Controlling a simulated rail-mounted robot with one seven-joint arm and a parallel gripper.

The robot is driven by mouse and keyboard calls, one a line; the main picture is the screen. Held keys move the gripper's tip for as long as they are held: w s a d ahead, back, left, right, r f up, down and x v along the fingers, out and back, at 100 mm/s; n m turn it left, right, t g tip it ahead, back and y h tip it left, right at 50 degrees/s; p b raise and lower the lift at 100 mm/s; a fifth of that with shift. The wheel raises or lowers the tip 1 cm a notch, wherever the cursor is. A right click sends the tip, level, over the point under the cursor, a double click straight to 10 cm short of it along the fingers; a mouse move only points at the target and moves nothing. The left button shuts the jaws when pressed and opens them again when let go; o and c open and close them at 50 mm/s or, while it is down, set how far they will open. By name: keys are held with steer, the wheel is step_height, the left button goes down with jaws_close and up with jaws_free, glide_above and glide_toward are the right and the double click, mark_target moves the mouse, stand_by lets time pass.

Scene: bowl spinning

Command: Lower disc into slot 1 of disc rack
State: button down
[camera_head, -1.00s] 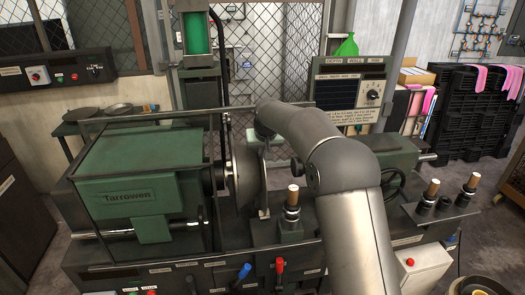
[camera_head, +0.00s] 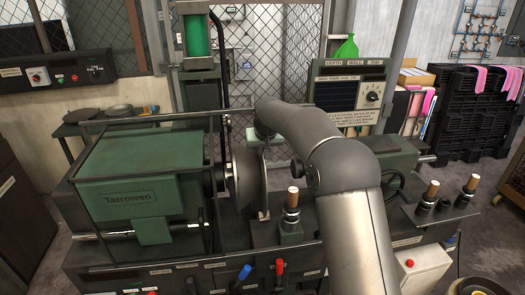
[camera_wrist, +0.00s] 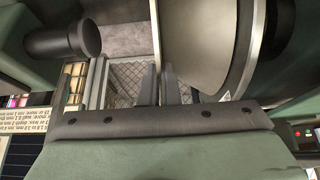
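A thin pale disc (camera_head: 264,190) stands upright and nearly edge-on at the machine, beside a grey rounded form (camera_head: 245,178). In the wrist view the disc is a narrow strip (camera_wrist: 155,35) running down between the two dark fingers of my gripper (camera_wrist: 158,72), which look closed on its edge. The rounded form shows as a large pale curved surface (camera_wrist: 200,40) just right of the fingers. I cannot make out a disc rack or slot 1 in either view.
The green machine housing (camera_head: 140,195) stands left of the disc. Upright tool posts with wooden tops (camera_head: 292,205) stand close in front of it, and others (camera_head: 432,192) at right. A side table (camera_head: 75,129) with round pans is at back left. A dark cylinder (camera_wrist: 60,38) is near my gripper.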

steer(key=shift+r+p, duration=0.65)
steer(key=shift+r, duration=0.55)
steer(key=shift+r+p, duration=1.7)
steer(key=shift+r, duration=0.7)
